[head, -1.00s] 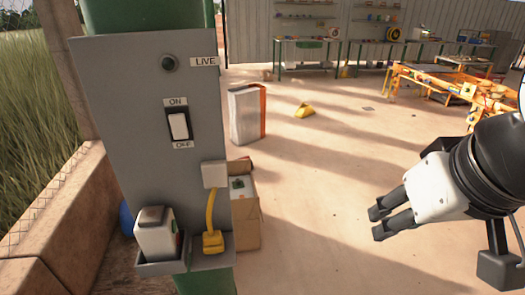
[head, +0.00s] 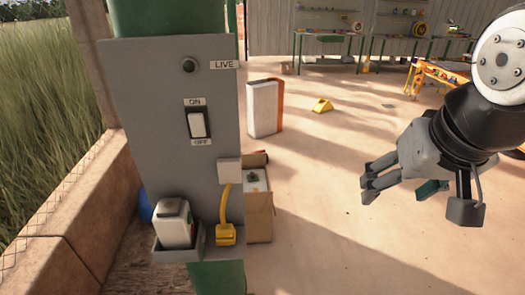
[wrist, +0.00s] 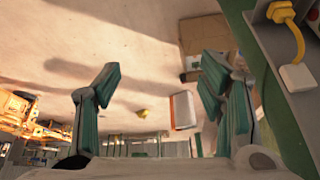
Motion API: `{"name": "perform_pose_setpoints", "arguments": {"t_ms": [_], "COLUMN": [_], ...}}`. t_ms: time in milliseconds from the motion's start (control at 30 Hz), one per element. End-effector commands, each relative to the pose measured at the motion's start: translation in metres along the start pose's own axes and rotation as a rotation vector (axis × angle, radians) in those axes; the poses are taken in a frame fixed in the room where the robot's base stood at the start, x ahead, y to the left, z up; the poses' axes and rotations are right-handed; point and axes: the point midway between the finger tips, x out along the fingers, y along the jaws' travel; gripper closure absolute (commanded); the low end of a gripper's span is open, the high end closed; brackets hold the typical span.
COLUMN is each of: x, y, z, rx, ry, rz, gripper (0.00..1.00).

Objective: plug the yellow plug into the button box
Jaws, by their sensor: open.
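The yellow plug (head: 226,235) sits at the right end of a small grey ledge on the panel, with its yellow cord running up to a white box (head: 229,170). The plug also shows at the top right of the wrist view (wrist: 280,11). A pale box with a dark top, apparently the button box (head: 175,224), stands in a grey holder (head: 178,255) left of the plug, apart from it. Its socket cannot be made out. My gripper (head: 369,182) is open and empty, well right of the plug. Its spread fingers also show in the wrist view (wrist: 160,72).
The grey panel (head: 165,110) carries a dark LIVE lamp (head: 189,65) and a white ON/OFF switch (head: 197,124). An open cardboard box (head: 259,216) stands on the floor just right of the plug. A low wall (head: 75,210) runs at left. Floor between panel and gripper is clear.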

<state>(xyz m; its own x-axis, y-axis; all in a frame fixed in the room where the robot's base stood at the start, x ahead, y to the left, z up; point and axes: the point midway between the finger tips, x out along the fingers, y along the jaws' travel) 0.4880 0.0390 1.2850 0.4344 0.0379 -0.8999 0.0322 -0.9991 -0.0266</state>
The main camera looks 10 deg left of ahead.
Motion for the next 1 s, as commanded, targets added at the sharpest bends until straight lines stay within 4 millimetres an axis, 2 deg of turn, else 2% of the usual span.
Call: {"name": "perform_pose_setpoints", "arguments": {"t_ms": [100, 167, 300, 467, 600, 700, 800, 1000], "x": [0.010, 0.019, 0.043, 0.074, 0.098, 0.110, 0.118, 0.124], "y": [-0.037, -0.058, -0.112, -0.182, -0.236, -0.262, -0.279, -0.287], "z": [-0.020, -0.028, -0.036, -0.026, -0.005, 0.009, 0.019, 0.023], "rx": [-0.028, -0.040, -0.073, -0.120, -0.159, -0.180, -0.192, -0.197], "ry": [-0.028, -0.036, -0.051, -0.060, -0.062, -0.062, -0.062, -0.060], "rz": [-0.015, -0.020, -0.028, -0.038, -0.047, -0.053, -0.057, -0.060], "gripper": [0.37, 0.37, 0.37, 0.37, 0.37, 0.37, 0.37, 0.37]}}
